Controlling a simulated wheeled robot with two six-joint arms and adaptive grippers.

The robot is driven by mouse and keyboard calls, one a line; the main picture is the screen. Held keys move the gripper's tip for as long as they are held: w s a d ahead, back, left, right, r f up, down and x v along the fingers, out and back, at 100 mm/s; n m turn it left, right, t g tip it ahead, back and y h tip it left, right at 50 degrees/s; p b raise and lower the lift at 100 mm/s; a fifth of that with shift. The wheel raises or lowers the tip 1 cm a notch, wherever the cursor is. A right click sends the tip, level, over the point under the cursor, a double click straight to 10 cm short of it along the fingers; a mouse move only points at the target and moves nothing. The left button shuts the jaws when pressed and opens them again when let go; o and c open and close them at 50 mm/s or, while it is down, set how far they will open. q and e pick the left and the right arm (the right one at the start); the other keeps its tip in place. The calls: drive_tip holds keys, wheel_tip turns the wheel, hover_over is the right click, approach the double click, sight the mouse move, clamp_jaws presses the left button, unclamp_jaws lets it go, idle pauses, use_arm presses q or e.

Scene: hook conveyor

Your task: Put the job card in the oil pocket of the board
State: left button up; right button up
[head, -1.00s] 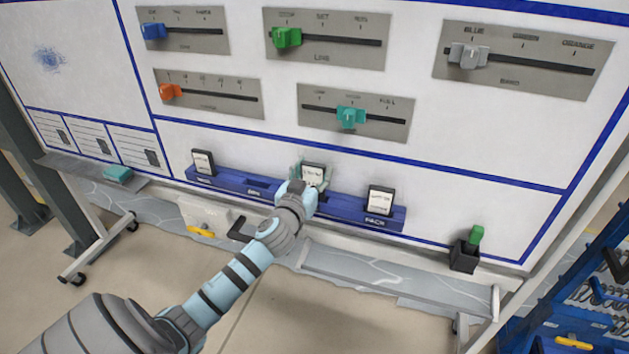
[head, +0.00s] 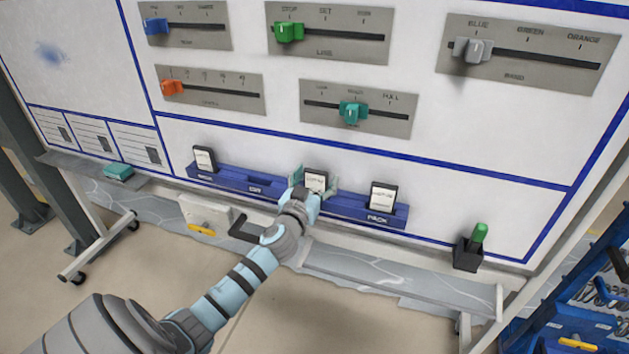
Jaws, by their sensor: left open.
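A white job card with a dark frame (head: 316,181) stands upright at the third pocket of the blue pocket rail (head: 228,178) on the board. The open fingers of my left gripper (head: 315,184) are on either side of it, apart from its edges. My gripper and wrist hide this pocket's label, so I cannot read it. Similar cards stand in the far left pocket (head: 204,159) and in the right pocket marked PACK (head: 383,196). The second pocket (head: 258,181) is empty; its small label is hard to read. My right gripper is not in view.
Sliders, including a green one (head: 288,32) and a teal one (head: 352,112), sit above the rail. A dark cup with a green marker (head: 470,249) is at the lower right. A white box (head: 205,215) with a yellow handle hangs below. A teal eraser (head: 118,172) lies on the left ledge.

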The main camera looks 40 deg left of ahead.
use_arm(q)
drive_tip(key=b+v, duration=0.1)
drive_tip(key=v, duration=1.1)
drive_tip(key=s+f+m+g+h, duration=0.1)
drive_tip(key=s+f+g, duration=0.25)
drive_tip(key=f, duration=0.75)
drive_tip(key=s+f+g, duration=0.3)
drive_tip(key=s+f, duration=0.1)
drive_tip(key=f, duration=0.8)
drive_tip(key=s+f+m+g+h, duration=0.1)
drive_tip(key=s+f+g, duration=0.25)
drive_tip(key=f, duration=0.75)
drive_tip(key=s+d+f+g+h, duration=0.1)
drive_tip(key=s+d+f, duration=0.3)
drive_tip(key=s, duration=0.5)
drive_tip(key=s+d+f+m+g+h, duration=0.1)
drive_tip(key=s+d+f+g, duration=0.2)
drive_tip(key=s+f, duration=0.4)
drive_tip(key=s+d+f+m+g+h, duration=0.1)
drive_tip(key=s+d+f, duration=0.3)
drive_tip(key=s, duration=0.8)
drive_tip(key=shift+d+f+g, duration=0.3)
drive_tip(key=shift+f+g, duration=0.1)
drive_tip(key=shift+f, duration=0.55)
